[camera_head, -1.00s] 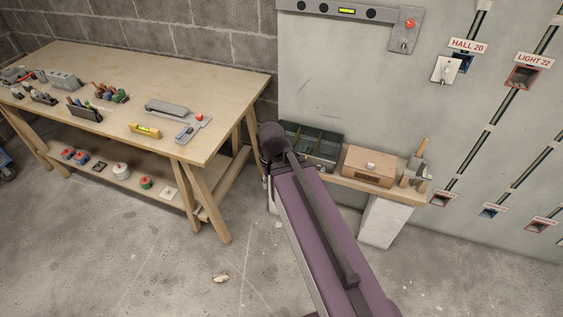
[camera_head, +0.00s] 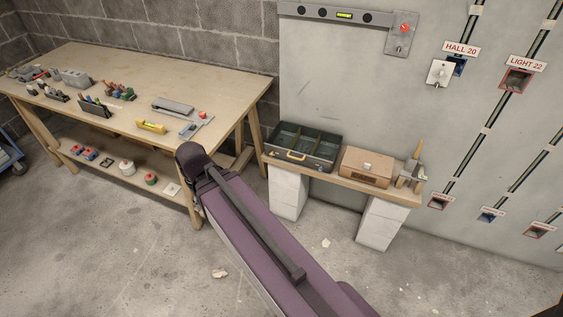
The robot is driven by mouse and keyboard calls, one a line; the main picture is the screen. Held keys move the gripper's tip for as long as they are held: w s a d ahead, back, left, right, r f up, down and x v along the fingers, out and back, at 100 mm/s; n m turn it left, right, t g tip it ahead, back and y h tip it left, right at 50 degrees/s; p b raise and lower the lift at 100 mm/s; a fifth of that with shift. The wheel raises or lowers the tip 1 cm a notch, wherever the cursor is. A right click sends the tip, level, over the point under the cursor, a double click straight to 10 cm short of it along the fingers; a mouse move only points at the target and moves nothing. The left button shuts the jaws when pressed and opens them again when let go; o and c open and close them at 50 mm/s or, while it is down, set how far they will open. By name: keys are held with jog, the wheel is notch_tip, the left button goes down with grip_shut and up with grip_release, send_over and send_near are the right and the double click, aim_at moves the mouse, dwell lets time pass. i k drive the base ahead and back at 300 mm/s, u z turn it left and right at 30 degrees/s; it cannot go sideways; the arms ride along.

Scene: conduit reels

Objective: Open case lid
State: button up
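A brown case (camera_head: 367,168) with a small dark latch on its front sits on the low plank bench, and its lid looks shut. Left of it on the same bench is a dark case (camera_head: 303,147) with a yellow handle on its front. Its top is open and shows divided compartments. I cannot tell from the picture which of the two the task means. My purple arm crosses the lower middle, well in front of the bench and apart from both cases.
The plank bench (camera_head: 337,181) rests on pale blocks, with a small upright tool holder (camera_head: 412,176) at its right end. A wooden workbench (camera_head: 140,77) with tools stands left. A grey wall panel (camera_head: 345,75) rises behind. Floor (camera_head: 325,243) before the bench is largely clear.

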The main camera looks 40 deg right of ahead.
aim_at(304, 156)
jog(key=u, duration=0.2)
jog(key=k, duration=1.05)
jog(key=z, duration=1.05)
jog(key=i, duration=1.05)
jog(key=u, duration=0.05)
